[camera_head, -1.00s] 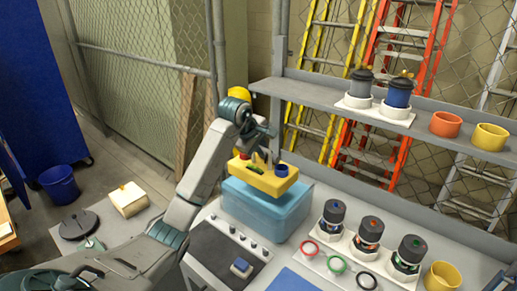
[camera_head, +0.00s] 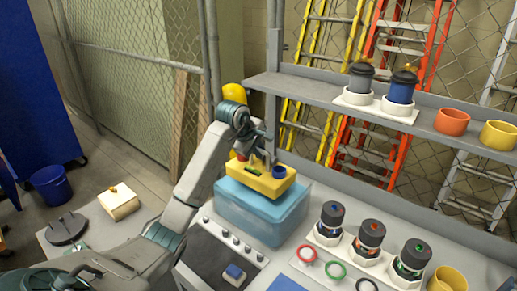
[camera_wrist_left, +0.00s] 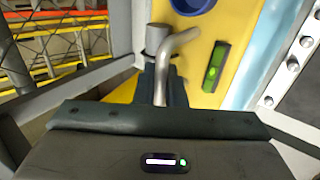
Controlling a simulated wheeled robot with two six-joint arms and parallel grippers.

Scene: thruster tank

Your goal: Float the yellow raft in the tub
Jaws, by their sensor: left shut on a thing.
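The yellow raft (camera_head: 272,186) is at the top of the translucent blue tub (camera_head: 250,217) in the head view. It looks about level; I cannot tell whether it touches the water. A blue ring-like cup, a green piece and a red piece sit on the raft. My left gripper (camera_head: 260,157) is over the raft. In the left wrist view its jaws (camera_wrist_left: 160,88) are shut on the raft's bent grey metal handle (camera_wrist_left: 178,42), and the raft's yellow deck (camera_wrist_left: 196,65) shows beyond. The tub's pale blue edge shows at the right there. My right gripper is out of view.
A grey control box (camera_head: 212,262) with knobs stands in front of the tub. Several dark thrusters (camera_head: 370,238) stand in white holders to the right, with coloured rings before them. A shelf (camera_head: 300,88) behind carries thrusters and orange (camera_head: 452,121) and yellow cups.

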